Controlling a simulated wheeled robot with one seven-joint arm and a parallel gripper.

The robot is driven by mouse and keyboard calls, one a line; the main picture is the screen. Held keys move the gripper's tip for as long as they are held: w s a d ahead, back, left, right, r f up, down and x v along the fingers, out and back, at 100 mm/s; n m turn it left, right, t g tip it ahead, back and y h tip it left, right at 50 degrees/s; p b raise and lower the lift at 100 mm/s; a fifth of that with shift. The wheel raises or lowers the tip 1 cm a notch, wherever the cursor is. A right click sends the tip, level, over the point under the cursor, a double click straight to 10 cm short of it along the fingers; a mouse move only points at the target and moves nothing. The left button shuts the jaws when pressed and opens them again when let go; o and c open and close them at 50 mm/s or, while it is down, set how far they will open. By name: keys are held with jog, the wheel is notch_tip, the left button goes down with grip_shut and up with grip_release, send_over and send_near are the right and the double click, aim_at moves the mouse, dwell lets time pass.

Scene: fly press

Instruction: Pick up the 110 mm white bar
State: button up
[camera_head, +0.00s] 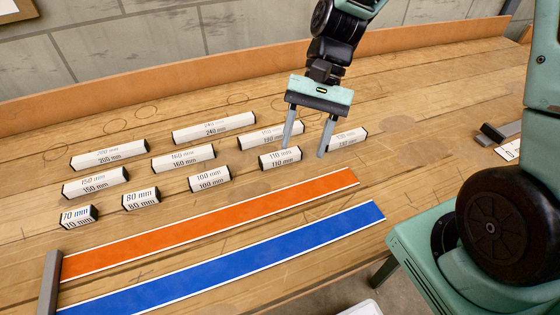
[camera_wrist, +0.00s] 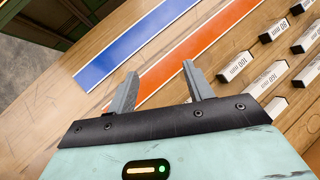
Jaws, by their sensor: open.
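The 110 mm white bar (camera_head: 280,158) is short, with dark ends and a printed label. In the wrist view the open gripper (camera_wrist: 159,70) shows, but I cannot make out the 110 mm bar.
The 100 mm bar (camera_head: 209,179) lies left of it. A partly covered bar (camera_head: 262,137) is behind, and another (camera_head: 348,139) lies to the right. Orange (camera_head: 210,222) and blue (camera_head: 240,258) strips lie in front. A raised board (camera_head: 230,66) edges the bench's back.

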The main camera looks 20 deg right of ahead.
jog(key=w+d+f+m+y+b, duration=0.1)
jog(key=w+d+f+m+y, duration=0.3)
jog(key=w+d+m, duration=0.2)
jog(key=m+t+y+b, duration=0.1)
jog(key=m+t+y, duration=0.35)
jog(key=m, duration=0.25)
send_near(283, 154)
jog(key=x, duration=0.9)
jog(key=c, duration=1.1)
